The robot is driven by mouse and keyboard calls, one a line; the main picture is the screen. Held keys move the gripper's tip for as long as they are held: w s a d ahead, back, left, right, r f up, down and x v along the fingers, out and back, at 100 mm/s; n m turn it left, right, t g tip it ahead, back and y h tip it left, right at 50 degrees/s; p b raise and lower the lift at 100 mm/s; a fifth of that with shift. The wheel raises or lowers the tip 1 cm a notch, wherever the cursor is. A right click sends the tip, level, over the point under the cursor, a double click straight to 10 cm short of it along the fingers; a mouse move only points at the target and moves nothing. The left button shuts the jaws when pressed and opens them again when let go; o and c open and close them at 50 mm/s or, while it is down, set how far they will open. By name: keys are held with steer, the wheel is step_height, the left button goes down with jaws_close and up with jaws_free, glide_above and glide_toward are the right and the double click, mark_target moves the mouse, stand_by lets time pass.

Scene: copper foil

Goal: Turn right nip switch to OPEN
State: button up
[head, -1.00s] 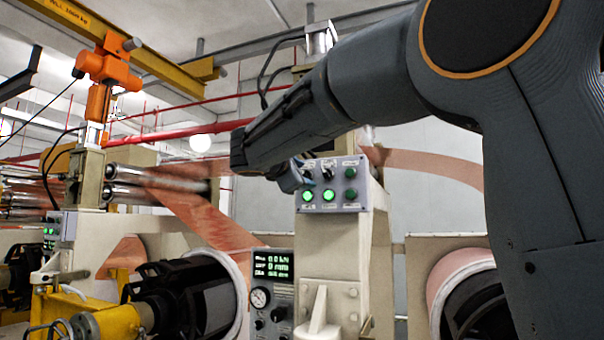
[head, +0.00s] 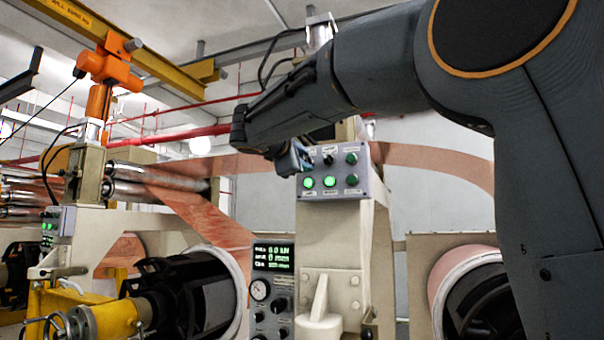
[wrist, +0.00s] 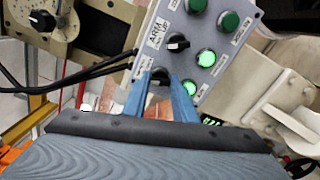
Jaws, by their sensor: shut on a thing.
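The grey control panel (head: 340,190) sits on the beige machine stand, right of centre in the head view. My gripper (wrist: 162,92) is at its upper left; two blue fingers straddle a dark switch knob (wrist: 159,75) in the wrist view and are shut on it. This is the panel's top-left knob; its label is covered or unreadable, so its setting cannot be read. Beside it is a second black knob (wrist: 177,42), labelled ARM, also visible in the head view (head: 328,159). In the head view, my gripper (head: 296,160) hides the held knob.
Two buttons glow green, the left one (head: 308,182) and the middle one (head: 330,181); other green buttons are unlit. A gauge panel with a display (head: 273,257) stands lower left. Copper foil (head: 205,215) runs left and behind. Black cables (wrist: 85,82) pass near my gripper.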

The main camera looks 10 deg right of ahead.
steer(key=shift+f+m+b, duration=0.1)
steer(key=shift+m+b, duration=4.4)
steer(key=shift+b, duration=1.3)
steer(key=o, duration=1)
steer(key=shift+o, duration=0.2)
steer(key=b+v, duration=0.1)
steer(key=v, duration=0.6)
steer(key=shift+s+a, duration=0.25)
steer(key=shift+s, duration=0.05)
